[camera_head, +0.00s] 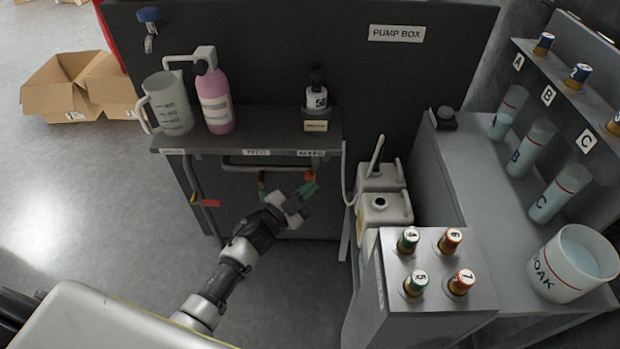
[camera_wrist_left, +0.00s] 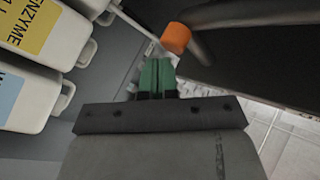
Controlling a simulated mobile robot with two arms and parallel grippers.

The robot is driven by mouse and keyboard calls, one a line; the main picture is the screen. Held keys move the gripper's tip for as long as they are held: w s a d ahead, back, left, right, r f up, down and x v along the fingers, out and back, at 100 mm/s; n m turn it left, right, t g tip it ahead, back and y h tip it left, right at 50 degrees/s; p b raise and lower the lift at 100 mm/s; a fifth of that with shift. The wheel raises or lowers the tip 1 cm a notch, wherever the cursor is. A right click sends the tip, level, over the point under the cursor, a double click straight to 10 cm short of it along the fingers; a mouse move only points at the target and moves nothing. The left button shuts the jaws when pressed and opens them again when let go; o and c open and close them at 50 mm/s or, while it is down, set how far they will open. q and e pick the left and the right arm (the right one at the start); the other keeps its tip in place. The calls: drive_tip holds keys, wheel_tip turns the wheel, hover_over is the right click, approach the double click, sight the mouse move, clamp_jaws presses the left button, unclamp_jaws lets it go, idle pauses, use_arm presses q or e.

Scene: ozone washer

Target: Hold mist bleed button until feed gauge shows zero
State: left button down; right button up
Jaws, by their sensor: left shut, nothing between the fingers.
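An orange cylindrical knob (camera_head: 311,175) sits under the front edge of the dark shelf (camera_head: 243,142), below a small white label too small to read surely. It also shows in the left wrist view (camera_wrist_left: 176,38), beside a dark curved bar. I cannot tell for sure that it is the mist bleed button. My left gripper (camera_head: 307,189), with green fingertips, is just below the knob; the tips also show in the left wrist view (camera_wrist_left: 157,76). They are shut and empty, and appear apart from the knob. No feed gauge face is readable. My right gripper is not in view.
A measuring jug (camera_head: 169,104), a pink bottle (camera_head: 215,100) and a small labelled bottle (camera_head: 317,98) stand on the shelf. White jugs (camera_head: 385,209) stand to the right, beside a grey cabinet (camera_head: 430,312) with several numbered caps. Open floor lies to the left.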

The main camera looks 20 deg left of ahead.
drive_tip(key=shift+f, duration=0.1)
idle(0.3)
use_arm(q)
drive_tip(key=shift+w, duration=0.2)
drive_tip(key=shift+w+a, duration=0.1)
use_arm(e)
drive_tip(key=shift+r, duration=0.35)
use_arm(q)
drive_tip(key=shift+w, duration=0.2)
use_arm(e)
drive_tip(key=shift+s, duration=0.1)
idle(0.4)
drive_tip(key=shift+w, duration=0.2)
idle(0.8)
